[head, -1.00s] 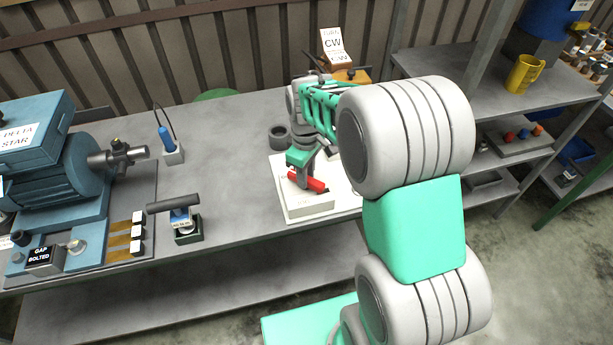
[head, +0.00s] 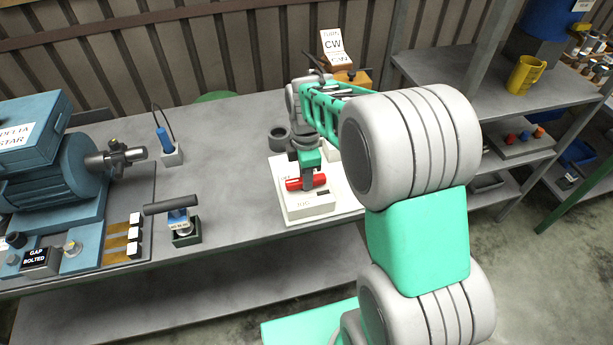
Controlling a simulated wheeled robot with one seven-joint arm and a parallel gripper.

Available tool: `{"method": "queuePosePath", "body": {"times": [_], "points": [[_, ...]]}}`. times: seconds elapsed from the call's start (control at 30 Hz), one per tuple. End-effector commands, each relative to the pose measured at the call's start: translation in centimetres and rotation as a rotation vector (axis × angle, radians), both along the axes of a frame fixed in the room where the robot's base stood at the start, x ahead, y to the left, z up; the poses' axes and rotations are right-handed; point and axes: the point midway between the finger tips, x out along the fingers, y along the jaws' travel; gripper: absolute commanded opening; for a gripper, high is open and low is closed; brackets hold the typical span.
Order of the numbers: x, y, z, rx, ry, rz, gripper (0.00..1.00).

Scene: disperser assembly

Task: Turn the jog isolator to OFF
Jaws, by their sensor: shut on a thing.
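The jog isolator (head: 308,208) is a white box with "JOG" lettering on its front, on a pale board on the bench. Its red handle (head: 294,184) lies across the top, close to level from left to right. Faint lettering shows on the box left of the handle, too small to read surely. My gripper (head: 308,183) points down from above and is shut on the red handle near its middle. The fingers hide part of the handle and its pivot.
A blue motor (head: 75,170) stands at the left of the bench. A tool with a dark handle (head: 170,205) sits in a green base. A dark ring (head: 279,138) and a "CW" sign (head: 332,42) are behind the isolator. The bench between is clear.

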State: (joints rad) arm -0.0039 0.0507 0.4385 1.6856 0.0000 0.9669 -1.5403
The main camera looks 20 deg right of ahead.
Motion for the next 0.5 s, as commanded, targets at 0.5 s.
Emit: {"method": "queuePosePath", "body": {"times": [0.5], "points": [[0.06,0.04,0.08,0.001,-0.002,0.045,0.00]]}}
